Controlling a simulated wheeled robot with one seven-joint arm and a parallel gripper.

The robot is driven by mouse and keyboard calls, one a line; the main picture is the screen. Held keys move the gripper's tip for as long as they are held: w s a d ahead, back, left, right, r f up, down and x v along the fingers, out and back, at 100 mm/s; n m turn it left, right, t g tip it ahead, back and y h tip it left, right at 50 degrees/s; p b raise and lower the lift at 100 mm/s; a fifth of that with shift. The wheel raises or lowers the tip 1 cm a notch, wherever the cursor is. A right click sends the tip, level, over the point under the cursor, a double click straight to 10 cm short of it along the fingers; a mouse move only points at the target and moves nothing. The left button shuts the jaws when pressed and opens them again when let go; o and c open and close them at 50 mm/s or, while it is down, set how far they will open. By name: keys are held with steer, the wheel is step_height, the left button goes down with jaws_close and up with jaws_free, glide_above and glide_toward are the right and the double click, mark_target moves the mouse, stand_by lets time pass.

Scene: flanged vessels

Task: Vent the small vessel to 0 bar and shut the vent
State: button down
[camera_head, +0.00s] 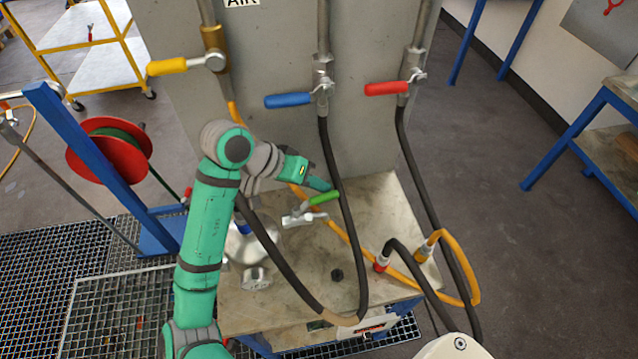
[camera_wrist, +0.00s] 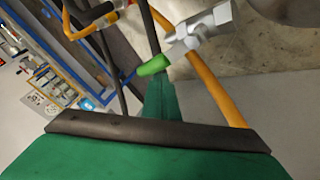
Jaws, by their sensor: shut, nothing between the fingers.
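The small vessel (camera_head: 240,247) is a silver rounded body on the bench, partly hidden behind my arm. A silver valve (camera_head: 303,217) with a green lever (camera_head: 324,198) stands at its right. In the wrist view the green lever (camera_wrist: 153,66) lies just beyond my fingertips, and its silver valve body (camera_wrist: 202,30) is up and to the right. My gripper (camera_head: 327,187) is shut and empty, with its tips close to the lever's outer end. I cannot tell whether they touch. No readable pressure value shows.
Yellow (camera_head: 167,67), blue (camera_head: 289,100) and red (camera_head: 387,88) levers sit on pipes at the grey panel. Dark hoses (camera_head: 343,215) and an orange hose (camera_head: 452,243) cross near the valve. The bench top (camera_head: 398,195) has bare room at the right.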

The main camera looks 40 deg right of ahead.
stand_by(0.4)
steer(key=v, duration=1.1)
steer(key=s+d+r+n+t+y, duration=0.3)
steer(key=d+n+t+y, duration=0.35)
steer(key=n, duration=0.25)
step_height(320, 180, down, 10)
steer(key=shift+s+d+n, duration=0.3)
steer(key=shift+s+d, duration=0.1)
steer(key=shift+r, duration=0.15)
